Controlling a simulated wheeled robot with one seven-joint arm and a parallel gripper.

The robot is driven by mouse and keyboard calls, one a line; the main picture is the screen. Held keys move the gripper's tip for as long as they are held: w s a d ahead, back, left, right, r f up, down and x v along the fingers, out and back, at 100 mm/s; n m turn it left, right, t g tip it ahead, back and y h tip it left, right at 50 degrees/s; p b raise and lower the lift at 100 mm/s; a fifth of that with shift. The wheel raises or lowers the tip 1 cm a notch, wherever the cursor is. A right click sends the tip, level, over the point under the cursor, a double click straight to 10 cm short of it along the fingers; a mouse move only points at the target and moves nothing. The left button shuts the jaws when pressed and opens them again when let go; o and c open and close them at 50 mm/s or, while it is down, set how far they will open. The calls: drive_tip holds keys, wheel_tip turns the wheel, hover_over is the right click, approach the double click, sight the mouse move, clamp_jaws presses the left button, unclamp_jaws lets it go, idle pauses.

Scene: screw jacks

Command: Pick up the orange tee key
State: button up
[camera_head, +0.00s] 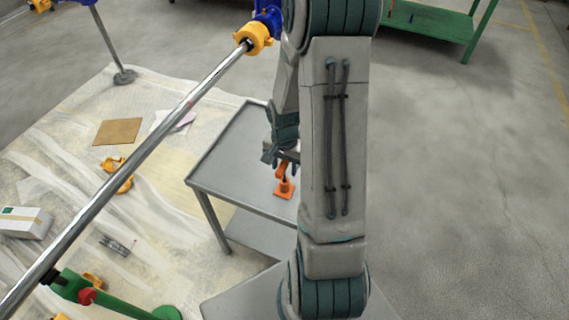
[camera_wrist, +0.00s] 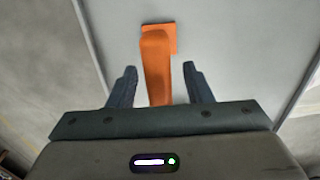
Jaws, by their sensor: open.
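The orange tee key (camera_head: 284,187) stands on the grey metal table (camera_head: 226,160), with a flat square orange piece at its base. In the wrist view the orange tee key (camera_wrist: 156,62) runs from its square end at the top down between my fingers. My gripper (camera_wrist: 158,72) is open, with one finger on each side of the key and a gap to each. In the head view my gripper (camera_head: 281,157) is just above and around the key's upper part, partly hidden by my arm. I cannot tell whether anything touches the key.
A long steel pole (camera_head: 150,143) slants across the left, ending at a yellow collar (camera_head: 254,38). Yellow clamps (camera_head: 117,178), a brown board (camera_head: 117,132) and a white box (camera_head: 26,222) lie on the floor sheet. A green bench (camera_head: 430,22) stands at the back right. The right floor is clear.

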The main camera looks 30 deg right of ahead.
clamp_jaws()
drive_tip(key=shift+r, duration=0.15)
wheel_tip(320, 180, up, 10)
drive_tip(key=shift+f, duration=0.1)
idle(0.5)
